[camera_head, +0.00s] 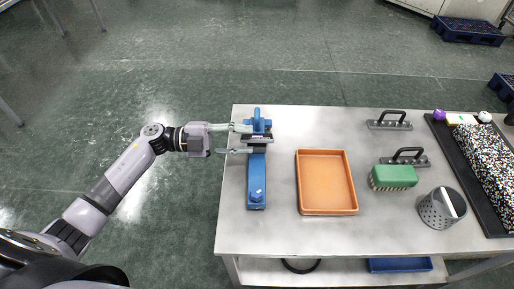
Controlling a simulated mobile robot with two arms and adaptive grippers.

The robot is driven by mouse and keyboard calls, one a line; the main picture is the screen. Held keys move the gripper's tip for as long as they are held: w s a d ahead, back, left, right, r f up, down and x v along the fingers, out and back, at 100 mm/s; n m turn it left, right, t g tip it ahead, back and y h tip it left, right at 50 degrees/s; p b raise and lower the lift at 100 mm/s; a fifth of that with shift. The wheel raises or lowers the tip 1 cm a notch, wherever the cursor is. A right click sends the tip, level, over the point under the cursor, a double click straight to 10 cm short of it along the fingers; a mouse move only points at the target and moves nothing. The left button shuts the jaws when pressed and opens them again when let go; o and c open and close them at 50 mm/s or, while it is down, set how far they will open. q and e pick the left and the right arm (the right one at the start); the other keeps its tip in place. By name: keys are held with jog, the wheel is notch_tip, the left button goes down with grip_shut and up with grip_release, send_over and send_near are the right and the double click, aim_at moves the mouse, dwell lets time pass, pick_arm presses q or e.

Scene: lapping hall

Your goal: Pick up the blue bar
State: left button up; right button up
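A long blue object (257,178), which looks like the blue bar, lies near the left edge of the grey table, pointing toward the front. A small blue knob-like part shows on its near end. Just behind it is a blue cross-shaped piece (257,120) with dark and metallic parts. I cannot tell whether the two are joined. My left gripper (241,139) reaches in from the left, with its pale fingers apart, one farther back and one nearer. Its fingertips are by the metallic middle part; contact is unclear. My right gripper is not in view.
An orange tray (327,209) is right of the blue object on the table (285,235). Farther right are a green brush (393,177), black-handled blocks (389,125), a grey perforated cup (437,213) and a black tray (478,205) with a speckled slab.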

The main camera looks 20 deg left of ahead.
aim_at(260, 140)
pick_arm(q)
jog(key=x, duration=0.3)
jog(key=p+x, duration=0.1)
jog(key=shift+w+d+f, duration=0.2)
jog(key=shift+d+f, duration=0.15)
grip_shut()
dwell(0.7)
